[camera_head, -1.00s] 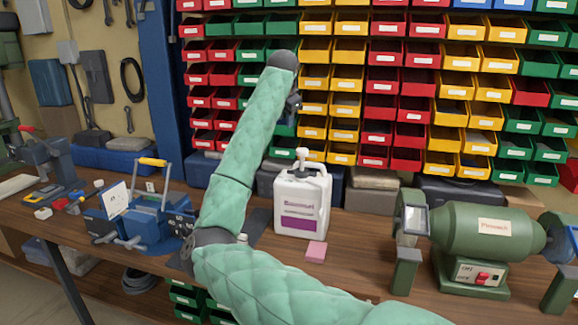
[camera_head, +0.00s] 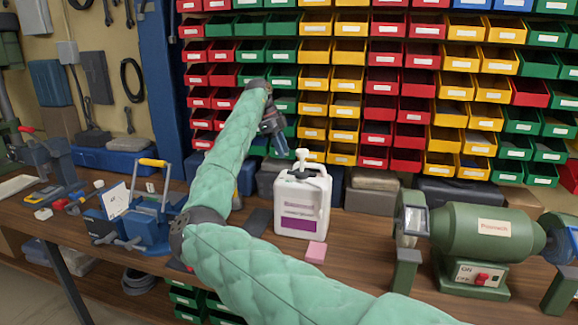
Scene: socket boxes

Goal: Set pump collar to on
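A white jug (camera_head: 302,205) with a purple and white label stands upright on the wooden bench. Its pump head (camera_head: 309,156) rises from the top, with the white pump collar (camera_head: 303,168) at its neck. The collar's setting is too small to read. My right gripper (camera_head: 281,147) hangs from the green-sleeved arm, pointing down, just left of and slightly above the pump head. It appears apart from the jug. Its fingers are small and seen edge-on, so their opening is unclear. My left gripper is not in view.
A pink block (camera_head: 316,252) lies in front of the jug. A green bench grinder (camera_head: 480,235) stands at the right. A blue vise-like device (camera_head: 150,218) is at the left. Rows of coloured bins (camera_head: 395,134) fill the back wall. The bench between jug and grinder is clear.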

